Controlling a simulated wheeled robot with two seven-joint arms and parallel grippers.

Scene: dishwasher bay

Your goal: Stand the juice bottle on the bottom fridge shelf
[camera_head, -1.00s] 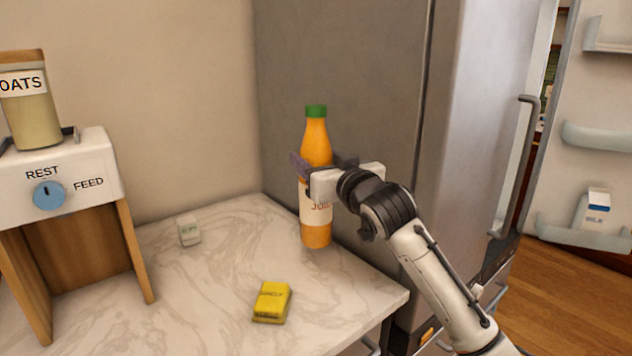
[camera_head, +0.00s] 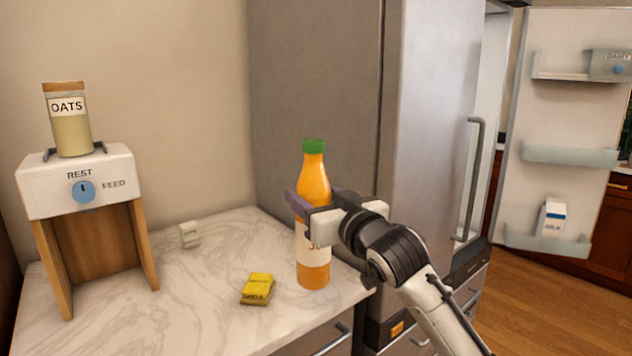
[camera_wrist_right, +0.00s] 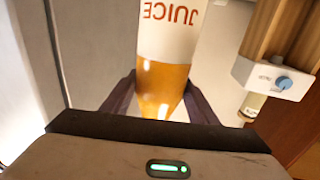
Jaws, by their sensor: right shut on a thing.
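The juice bottle (camera_head: 313,272) is orange with a green cap and a white label, and it is upright near the counter's right edge. My right gripper (camera_head: 306,205) is shut around its upper body. In the right wrist view the bottle (camera_wrist_right: 163,75) stands between the two dark fingers (camera_wrist_right: 160,100). I cannot tell whether its base touches the counter. The fridge (camera_head: 430,120) stands behind and right of the bottle. Its door (camera_head: 560,120) is swung open at the right. The bottom shelf inside is hidden from this angle. My left gripper is out of view.
An oats dispenser (camera_head: 75,185) stands at the left. A milk carton (camera_head: 552,217) sits in the lowest door bin. Wooden floor (camera_head: 540,290) is clear at the right.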

